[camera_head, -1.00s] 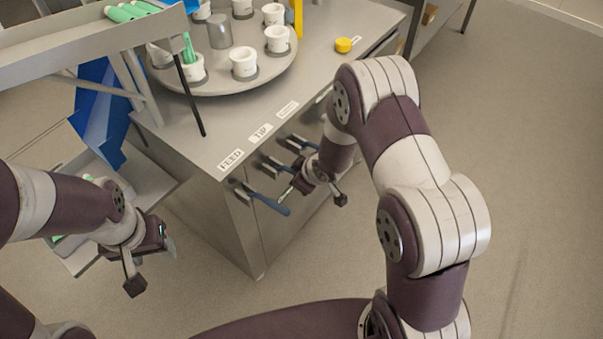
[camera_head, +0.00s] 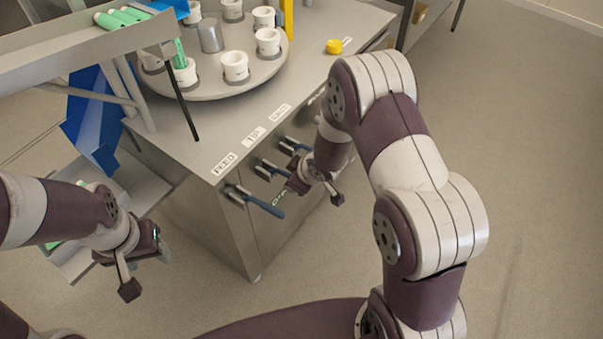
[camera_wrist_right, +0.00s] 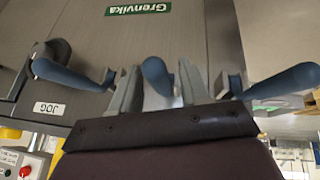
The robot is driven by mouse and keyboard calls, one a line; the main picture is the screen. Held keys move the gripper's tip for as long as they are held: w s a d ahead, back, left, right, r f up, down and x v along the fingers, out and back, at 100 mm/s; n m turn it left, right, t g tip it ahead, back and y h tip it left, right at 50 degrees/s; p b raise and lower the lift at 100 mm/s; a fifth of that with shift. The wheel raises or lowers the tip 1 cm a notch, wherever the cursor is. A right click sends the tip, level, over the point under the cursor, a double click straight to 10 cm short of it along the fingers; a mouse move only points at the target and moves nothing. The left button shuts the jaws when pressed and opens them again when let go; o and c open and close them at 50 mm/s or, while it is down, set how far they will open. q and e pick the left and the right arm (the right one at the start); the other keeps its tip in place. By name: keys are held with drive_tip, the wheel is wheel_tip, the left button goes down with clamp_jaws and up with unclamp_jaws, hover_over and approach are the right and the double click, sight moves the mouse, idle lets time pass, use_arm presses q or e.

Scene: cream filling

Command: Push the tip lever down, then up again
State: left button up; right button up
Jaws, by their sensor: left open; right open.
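The tip lever (camera_head: 270,169) has a blue handle. It sticks out of the cabinet front below the TIP label (camera_head: 254,134), between two similar levers. My right gripper (camera_head: 317,190) is low at the cabinet front, close to the levers. In the right wrist view my right gripper (camera_wrist_right: 157,68) is open, with a blue handle (camera_wrist_right: 156,74), apparently the tip lever's, between its fingers. I cannot tell whether the fingers touch it. The lever's outer end is partly hidden by my right gripper in the head view. My left gripper (camera_head: 146,268) is open and empty, left of the cabinet.
The feed lever (camera_head: 252,202) is nearer, and a third lever (camera_head: 294,146) is farther along. A round turntable (camera_head: 222,88) with several white cups stands on the cabinet top. A yellow knob (camera_head: 334,46) sits behind. A JOG label (camera_wrist_right: 48,109) shows in the wrist view.

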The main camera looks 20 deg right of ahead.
drive_tip(key=p+v, duration=0.2)
drive_tip(key=v, duration=0.9)
drive_tip(key=shift+p, duration=0.4)
drive_tip(key=shift+f, duration=0.1)
drive_tip(key=s+d+m+g+h, duration=0.2)
drive_tip(key=s+d, duration=0.1)
drive_tip(key=s, duration=0.1)
drive_tip(key=s+a+r+m+g+p, duration=0.1)
drive_tip(key=s+r+m+g+p, duration=0.1)
drive_tip(key=s+r+m, duration=0.4)
drive_tip(key=s+r+p, duration=0.1)
drive_tip(key=s+r, duration=0.2)
drive_tip(key=r, duration=0.2)
idle(1.1)
